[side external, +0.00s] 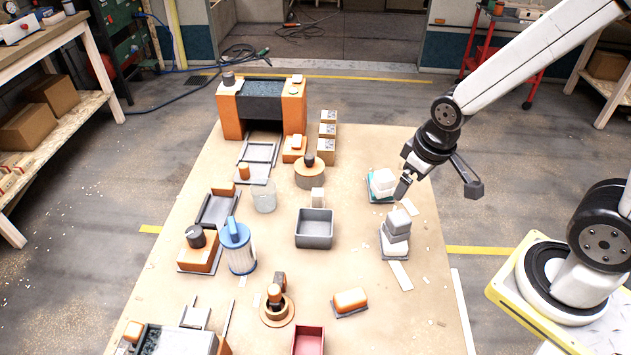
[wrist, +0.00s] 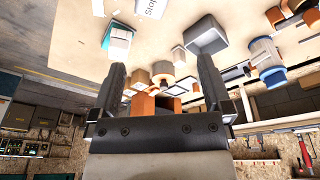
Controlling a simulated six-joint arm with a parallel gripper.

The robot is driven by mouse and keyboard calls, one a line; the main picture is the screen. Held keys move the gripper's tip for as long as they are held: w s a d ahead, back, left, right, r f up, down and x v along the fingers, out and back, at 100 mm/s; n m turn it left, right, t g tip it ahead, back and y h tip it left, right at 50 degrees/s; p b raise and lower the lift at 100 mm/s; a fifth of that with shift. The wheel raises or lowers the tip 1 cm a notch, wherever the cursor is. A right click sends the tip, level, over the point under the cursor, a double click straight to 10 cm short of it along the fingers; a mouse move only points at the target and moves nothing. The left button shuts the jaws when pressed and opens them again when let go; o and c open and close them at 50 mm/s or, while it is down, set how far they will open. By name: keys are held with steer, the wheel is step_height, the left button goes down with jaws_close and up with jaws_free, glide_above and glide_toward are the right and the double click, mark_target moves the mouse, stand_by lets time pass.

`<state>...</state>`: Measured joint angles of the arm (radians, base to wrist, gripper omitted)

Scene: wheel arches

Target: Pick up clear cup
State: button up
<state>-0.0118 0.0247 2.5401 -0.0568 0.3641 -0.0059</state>
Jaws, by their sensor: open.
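The clear cup (side external: 263,196) is a pale see-through cylinder. It stands upright on the table, left of the middle, in the side view. A blue-lidded clear container (side external: 239,250) stands nearer the camera; it also shows at the right of the wrist view (wrist: 265,60). I cannot make out the clear cup for certain in the wrist view. My gripper (side external: 438,187) is open and empty, above the table's right side, well to the right of the cup. Its two spread fingers also show in the wrist view (wrist: 162,65).
Stacked white and grey blocks (side external: 396,228) and a teal-based block (side external: 382,183) lie below and left of my gripper. A grey bin (side external: 315,229) and a round wooden piece (side external: 309,174) stand near the cup. An orange arch (side external: 262,106) stands at the back.

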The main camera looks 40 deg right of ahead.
steer(key=n, duration=0.2)
steer(key=n+t+h, duration=0.3)
steer(key=n+t, duration=0.8)
steer(key=n, duration=1.9)
glide_above(268, 201)
steer(key=s, duration=0.2)
step_height(268, 201, down, 11)
steer(key=shift+a+r, duration=0.15)
steer(key=shift+a, duration=0.15)
steer(key=shift+s, duration=0.1)
steer(key=shift+f, duration=3.1)
steer(key=shift+f, duration=0.15)
